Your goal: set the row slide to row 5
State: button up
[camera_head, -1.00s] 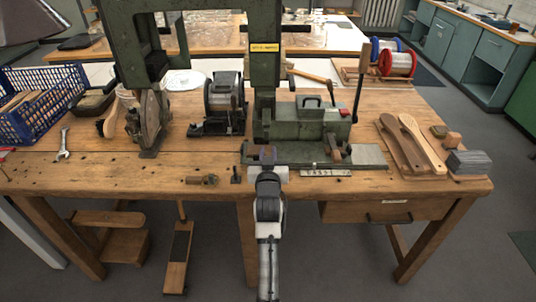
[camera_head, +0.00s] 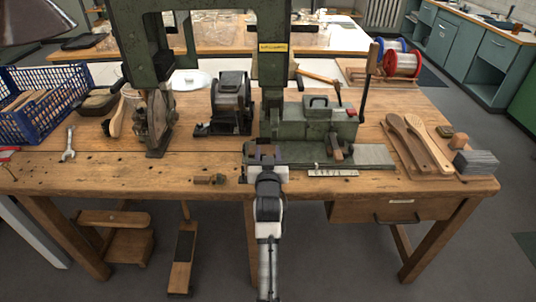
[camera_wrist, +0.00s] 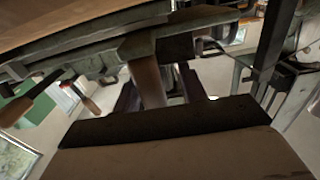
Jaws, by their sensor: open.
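The green tufting machine (camera_head: 318,126) stands on the bench. The row slide (camera_head: 310,160) is the flat metal bed along its front, with a pale scale plate (camera_head: 333,173) below; its marks are too small to read. My gripper (camera_head: 266,153) is at the left front end of this bed. In the wrist view, my open gripper (camera_wrist: 158,90) has its two dark fingers on either side of a brownish upright piece (camera_wrist: 149,82). I cannot tell whether they touch it or what part it is. My wrist hides part of the slide's left end in the head view.
A short wooden-handled lever (camera_head: 337,148) and a tall crank (camera_head: 368,80) stand right of my gripper. Wooden brush backs (camera_head: 420,145) and a grey block (camera_head: 476,162) lie at the right. A small brass fitting (camera_head: 208,179) lies at the left. The bench's front edge is close.

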jog(key=shift+s, duration=0.1)
jog(key=s+b, duration=0.3)
jog(key=s, duration=1)
jog(key=shift+s, duration=0.3)
